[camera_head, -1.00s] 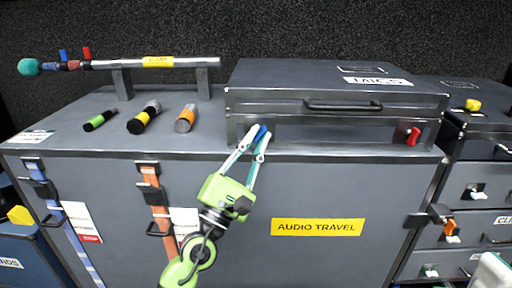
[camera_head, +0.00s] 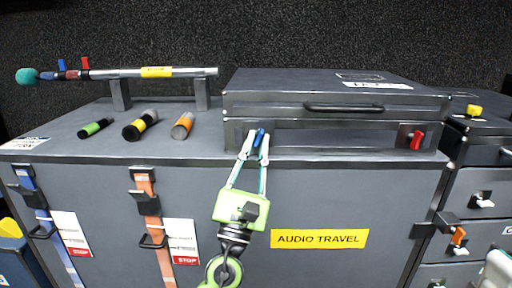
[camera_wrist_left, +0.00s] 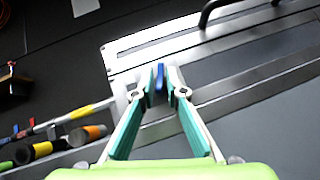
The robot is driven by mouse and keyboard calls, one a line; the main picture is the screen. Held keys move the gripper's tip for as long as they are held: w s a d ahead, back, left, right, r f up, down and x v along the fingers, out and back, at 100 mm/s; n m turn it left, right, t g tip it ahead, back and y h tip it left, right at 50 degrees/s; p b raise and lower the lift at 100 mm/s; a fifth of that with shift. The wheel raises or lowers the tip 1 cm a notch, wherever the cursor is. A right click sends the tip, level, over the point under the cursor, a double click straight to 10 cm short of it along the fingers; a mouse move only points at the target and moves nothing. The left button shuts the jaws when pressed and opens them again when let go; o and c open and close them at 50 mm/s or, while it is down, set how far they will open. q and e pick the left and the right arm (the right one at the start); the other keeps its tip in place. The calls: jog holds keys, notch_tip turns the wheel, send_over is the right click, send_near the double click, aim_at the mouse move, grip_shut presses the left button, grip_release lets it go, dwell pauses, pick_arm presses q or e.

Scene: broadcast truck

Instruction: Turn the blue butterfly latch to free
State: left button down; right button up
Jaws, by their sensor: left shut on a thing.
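The blue butterfly latch (camera_head: 259,137) is at the left end of the front of the grey case on top of the big trunk. It stands nearly upright in the head view. My left gripper (camera_head: 257,140) is shut on it, one fingertip on each side. In the left wrist view the blue latch (camera_wrist_left: 159,79) shows between the teal-lined fingertips (camera_wrist_left: 159,88), which partly hide it. A red latch (camera_head: 416,140) sits at the right end of the same case front.
The case handle (camera_head: 357,107) sticks out above the latches. A microphone on a stand (camera_head: 157,72) and several coloured-band cylinders (camera_head: 141,125) lie left on the trunk top (camera_head: 85,150). A pale shape (camera_head: 497,270) at the lower right edge may be part of my right arm.

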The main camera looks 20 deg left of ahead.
pick_arm(q)
jog(key=shift+r, duration=0.1)
dwell(0.7)
jog(key=c, duration=2.2)
grip_release()
jog(key=shift+c, duration=0.2)
jog(key=v, duration=1.2)
jog(key=shift+w, duration=0.1)
